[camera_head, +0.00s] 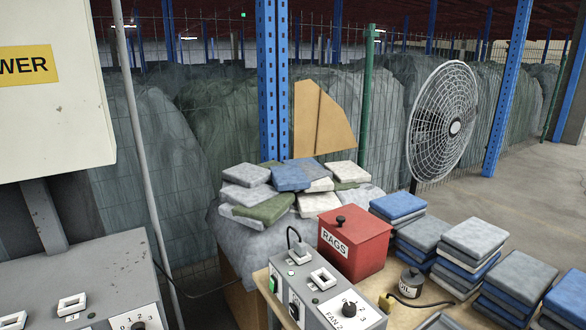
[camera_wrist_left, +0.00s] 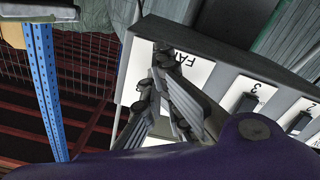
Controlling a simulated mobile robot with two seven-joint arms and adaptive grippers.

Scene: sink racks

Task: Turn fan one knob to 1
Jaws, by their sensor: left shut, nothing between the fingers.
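A grey panel (camera_head: 90,275) at the lower left of the head view carries a black knob (camera_head: 138,326) on a white dial, cut off by the bottom edge. Its fan label does not show there. A second grey box (camera_head: 318,285) has a knob (camera_head: 349,309) on a dial labelled FAN 2. In the left wrist view my left gripper (camera_wrist_left: 158,72) is shut and empty, in front of a white plate (camera_wrist_left: 196,70) with partly covered lettering starting "FA". The gripper hides part of that plate. I cannot tell whether it touches a knob. My right gripper is not in view.
Dark switches (camera_wrist_left: 246,101) marked with numbers sit beside the plate in the left wrist view. A red RAGS box (camera_head: 355,245), an oil can (camera_head: 411,283) and stacks of folded cloth (camera_head: 470,245) stand to the right. A standing fan (camera_head: 443,122) is behind them.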

